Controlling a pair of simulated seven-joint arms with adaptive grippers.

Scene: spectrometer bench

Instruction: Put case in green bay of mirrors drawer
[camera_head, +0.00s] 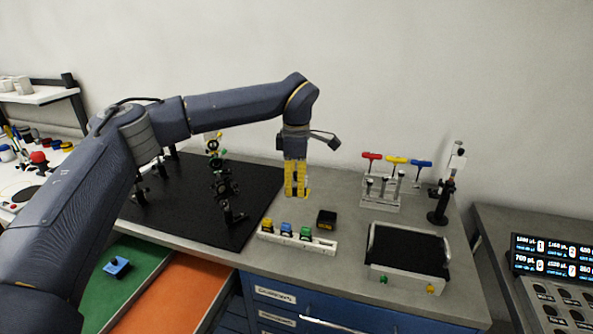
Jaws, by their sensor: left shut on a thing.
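My left gripper (297,190) hangs fingers-down over the grey bench. An open drawer at the lower left shows a green bay (100,290) and an orange bay (187,290). A small blue piece with a dark knob (117,266) lies in the green bay. My right gripper is not in view.
A white rack (297,240) with yellow, blue and green knobs stands at the bench's front edge. A black-topped tray (408,250), a driver stand (381,197) and a dark post (439,207) are right. Optics stand on the black breadboard (190,215) left.

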